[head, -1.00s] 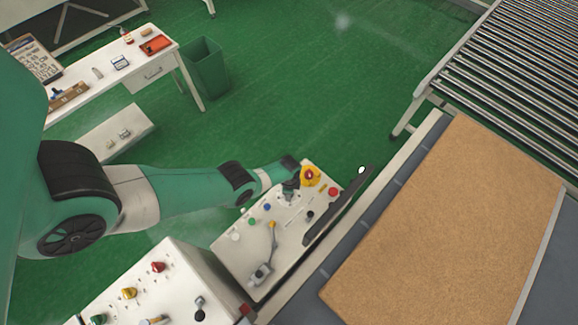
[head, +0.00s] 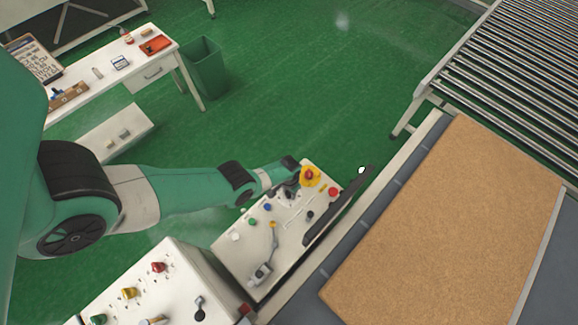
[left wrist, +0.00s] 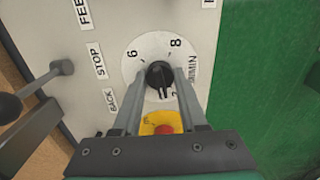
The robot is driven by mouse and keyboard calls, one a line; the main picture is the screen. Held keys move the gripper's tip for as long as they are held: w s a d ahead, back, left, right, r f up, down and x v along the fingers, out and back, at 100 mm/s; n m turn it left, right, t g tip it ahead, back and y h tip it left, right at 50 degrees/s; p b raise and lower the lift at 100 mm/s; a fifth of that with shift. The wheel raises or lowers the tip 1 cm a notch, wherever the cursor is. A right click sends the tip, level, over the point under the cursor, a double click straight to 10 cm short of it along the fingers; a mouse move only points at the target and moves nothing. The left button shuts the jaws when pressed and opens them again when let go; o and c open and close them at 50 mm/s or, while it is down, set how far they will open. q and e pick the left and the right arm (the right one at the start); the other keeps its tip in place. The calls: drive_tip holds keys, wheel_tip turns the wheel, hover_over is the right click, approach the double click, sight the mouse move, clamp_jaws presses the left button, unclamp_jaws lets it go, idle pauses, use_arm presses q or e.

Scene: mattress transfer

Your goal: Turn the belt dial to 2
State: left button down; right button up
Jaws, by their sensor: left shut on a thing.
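The belt dial is a black knob (left wrist: 159,75) on a round white scale (left wrist: 135,66) in the left wrist view. The numbers 6 and 8 read clearly, and a digit that looks like 2 sits by the lower right of the knob, partly hidden. The knob's lower end points down between my fingers, near that digit; the exact setting is hard to read. My left gripper (left wrist: 160,84) is shut on the knob, one finger on each side. In the head view my left gripper (head: 290,184) is over the far end of the control panel (head: 242,262), hiding the dial.
A yellow-based red button (left wrist: 162,128) sits close to the dial. A lever with a black ball (left wrist: 8,106) stands at the left. Another console (head: 140,275) with coloured knobs is nearer. A brown mattress (head: 450,220) lies on the conveyor to the right.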

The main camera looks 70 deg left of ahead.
use_arm(q)
drive_tip(key=n, duration=0.4)
idle(0.5)
drive_tip(key=shift+c, duration=2.2)
unclamp_jaws()
